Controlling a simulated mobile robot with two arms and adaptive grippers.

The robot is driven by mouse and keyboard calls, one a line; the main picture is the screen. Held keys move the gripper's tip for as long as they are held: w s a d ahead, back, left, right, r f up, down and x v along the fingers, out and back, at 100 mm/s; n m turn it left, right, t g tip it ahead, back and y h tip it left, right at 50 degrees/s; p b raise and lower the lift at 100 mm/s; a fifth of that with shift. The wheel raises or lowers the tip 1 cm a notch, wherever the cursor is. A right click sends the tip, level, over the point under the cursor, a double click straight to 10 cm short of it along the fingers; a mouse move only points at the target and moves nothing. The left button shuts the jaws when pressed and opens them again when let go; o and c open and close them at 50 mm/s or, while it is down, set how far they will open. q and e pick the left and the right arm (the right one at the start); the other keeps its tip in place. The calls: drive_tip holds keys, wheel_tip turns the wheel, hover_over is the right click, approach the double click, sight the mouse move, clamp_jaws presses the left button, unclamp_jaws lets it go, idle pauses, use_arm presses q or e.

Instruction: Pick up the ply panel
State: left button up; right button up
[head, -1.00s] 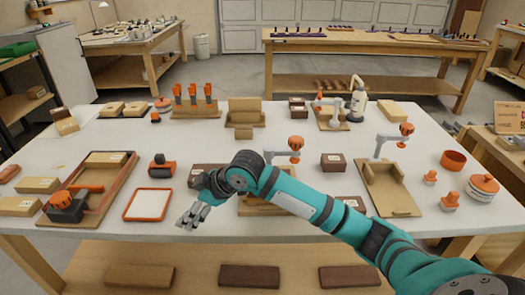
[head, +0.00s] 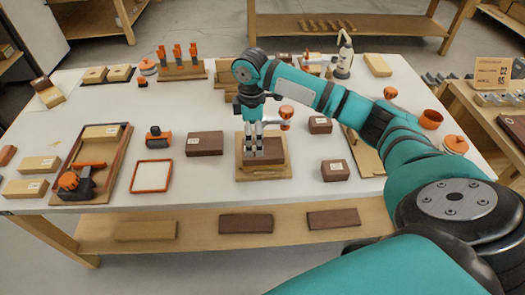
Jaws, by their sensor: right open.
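My right gripper (head: 262,150) is open and points down over a wooden jig (head: 250,172) at the middle of the bench. A dark brown block (head: 272,150) lies in this jig, partly hidden by the fingers. I cannot tell whether the fingers touch it. No piece is clearly marked as the ply panel. Light wood pieces that could be it lie at the left, one (head: 38,164) behind another (head: 25,188), and one in a tray (head: 102,132). My left gripper is not in view.
An orange-knobbed clamp (head: 286,115) stands behind. The bench is clear between the pad and the jig.

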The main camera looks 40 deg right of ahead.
wheel_tip(320, 180, down, 8)
drive_tip(key=shift+s+a+r+p, duration=0.1)
drive_tip(key=shift+a+r+p, duration=0.05)
drive_tip(key=shift+p, duration=0.35)
drive_tip(key=c, duration=1.1)
